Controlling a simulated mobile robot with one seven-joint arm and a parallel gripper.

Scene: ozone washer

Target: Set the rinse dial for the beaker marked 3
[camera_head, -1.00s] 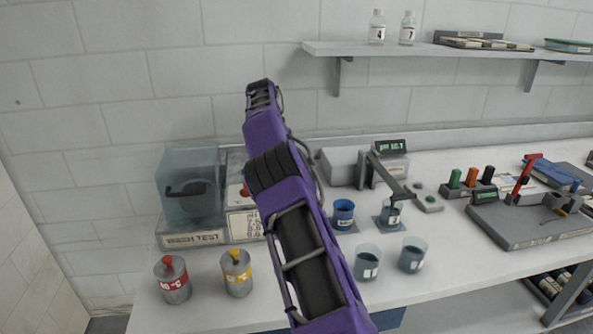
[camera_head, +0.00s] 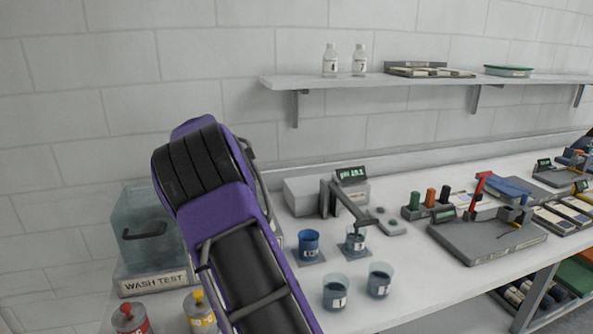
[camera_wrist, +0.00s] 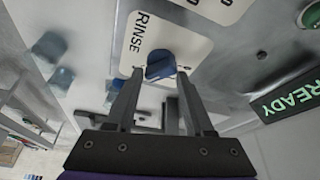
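In the wrist view a blue dial (camera_wrist: 160,65) sits on a white panel marked RINSE (camera_wrist: 138,32). My gripper (camera_wrist: 160,76) is open, its two fingertips close to the dial on either side. I cannot tell whether they touch it. In the head view my gripper and the dial are hidden behind my purple arm. A beaker (camera_head: 355,240) stands under the pH meter arm; its mark is too small to read surely. The pH display (camera_head: 352,175) seems to read 10.1.
A READY display (camera_wrist: 290,95) and a green button (camera_wrist: 312,14) are beside the panel. On the bench are a blue beaker (camera_head: 309,244), two front beakers (camera_head: 336,290) (camera_head: 379,280), and a clear wash test tank (camera_head: 145,215). Red-capped (camera_head: 130,318) and yellow-capped (camera_head: 199,312) bottles stand at front left.

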